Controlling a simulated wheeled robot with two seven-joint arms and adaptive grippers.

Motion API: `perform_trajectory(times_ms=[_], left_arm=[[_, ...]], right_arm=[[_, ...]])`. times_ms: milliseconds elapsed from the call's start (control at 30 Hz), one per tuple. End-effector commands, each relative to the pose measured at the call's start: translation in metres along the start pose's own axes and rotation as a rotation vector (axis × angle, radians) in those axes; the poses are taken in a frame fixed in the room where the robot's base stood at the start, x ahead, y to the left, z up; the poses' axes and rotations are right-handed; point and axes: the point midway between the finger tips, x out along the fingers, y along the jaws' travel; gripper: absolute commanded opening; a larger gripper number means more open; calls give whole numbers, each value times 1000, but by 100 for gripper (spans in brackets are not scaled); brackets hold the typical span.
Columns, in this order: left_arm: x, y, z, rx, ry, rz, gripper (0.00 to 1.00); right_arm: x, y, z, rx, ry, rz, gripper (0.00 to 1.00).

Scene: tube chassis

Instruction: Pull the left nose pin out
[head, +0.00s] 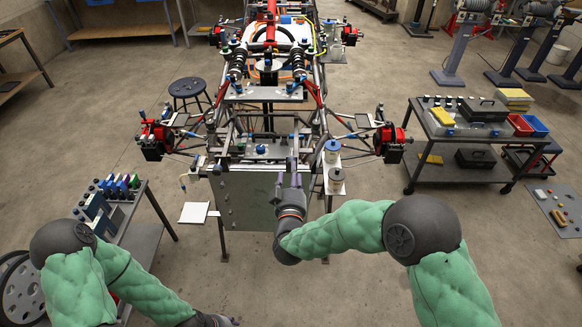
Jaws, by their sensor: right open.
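The tube chassis (318,118) stands in the middle of the head view with a grey-green panel (245,203) at its near end. My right gripper (288,180) is open, in front of the panel's right part, and points toward the chassis. It appears empty and hides a little of the nose. My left gripper (222,321) is at the bottom edge, partly cut off, well below the nose; its jaws cannot be made out.
A tool cart (130,207) with blue and green items stands at the left. A black cart (462,172) with cases and yellow blocks stands at the right. A stool (187,90) is behind left. Floor in front is clear.

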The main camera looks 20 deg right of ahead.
Motion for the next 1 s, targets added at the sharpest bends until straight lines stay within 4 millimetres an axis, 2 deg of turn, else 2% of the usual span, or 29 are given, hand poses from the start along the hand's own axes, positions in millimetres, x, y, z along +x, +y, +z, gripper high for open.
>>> perform_trajectory(times_ms=[100,300,667,833,1000], left_arm=[[2,-1,0,0,0,0,50],[3,-1,0,0,0,0,50],[3,-1,0,0,0,0,50],[3,-1,0,0,0,0,50],[3,-1,0,0,0,0,50]], right_arm=[[18,0,1,0,0,1,50],[36,0,0,1,0,-1,50],[40,0,0,0,0,-2,50],[40,0,0,1,0,-2,2],[40,0,-1,1,1,-2,0]])
